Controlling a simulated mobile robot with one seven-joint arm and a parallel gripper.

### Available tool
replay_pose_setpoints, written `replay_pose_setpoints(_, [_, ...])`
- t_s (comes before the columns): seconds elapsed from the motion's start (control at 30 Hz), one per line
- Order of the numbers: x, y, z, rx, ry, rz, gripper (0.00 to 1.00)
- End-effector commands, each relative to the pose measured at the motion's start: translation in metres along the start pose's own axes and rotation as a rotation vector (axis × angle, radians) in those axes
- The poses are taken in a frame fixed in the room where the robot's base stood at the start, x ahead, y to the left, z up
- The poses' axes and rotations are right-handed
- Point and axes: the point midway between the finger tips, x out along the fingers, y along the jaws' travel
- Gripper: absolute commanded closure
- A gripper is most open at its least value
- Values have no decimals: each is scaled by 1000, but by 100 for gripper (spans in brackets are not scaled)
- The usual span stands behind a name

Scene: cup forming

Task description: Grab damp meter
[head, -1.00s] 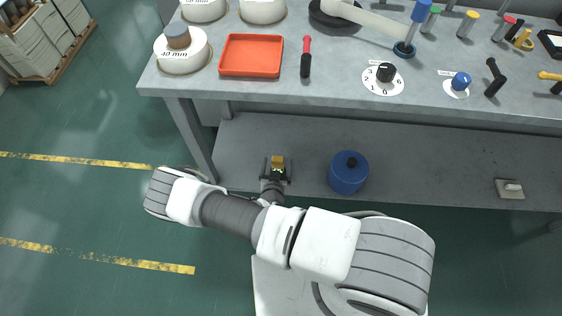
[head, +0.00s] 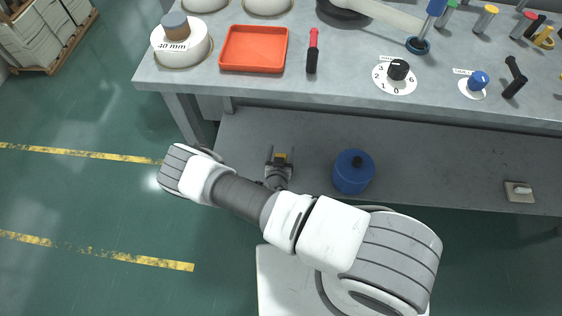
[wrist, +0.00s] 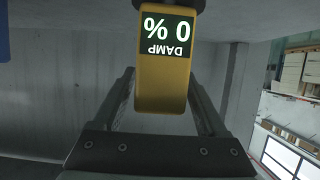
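The damp meter (wrist: 163,82) is yellow with a dark screen reading "0 % DAMP", upside down in the wrist view. A dark part joins its top end there. My gripper (wrist: 160,85) is open, with one finger at each side of the meter and narrow gaps beside its lower part. Contact at the fingertips cannot be told. In the head view the meter is a small yellow patch (head: 281,157) at my gripper (head: 279,168), over the lower shelf, partly hidden by the gripper.
The grey lower shelf (head: 430,165) runs under the workbench (head: 330,85), whose top is close above. A blue lidded pot (head: 353,175) stands right of my gripper. A table leg (head: 186,120) is on the left. A trowel-like tool (head: 519,191) lies far right on the shelf.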

Motion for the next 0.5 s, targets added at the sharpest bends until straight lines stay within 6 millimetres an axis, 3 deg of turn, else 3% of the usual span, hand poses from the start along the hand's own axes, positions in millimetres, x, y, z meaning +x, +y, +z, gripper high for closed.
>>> replay_pose_setpoints(0.03, [0, 0, 0, 0, 0, 0, 35])
replay_pose_setpoints(0.4, [0, 0, 0, 0, 0, 0, 100])
replay_pose_setpoints(0.5, [0, 0, 0, 0, 1, 0, 100])
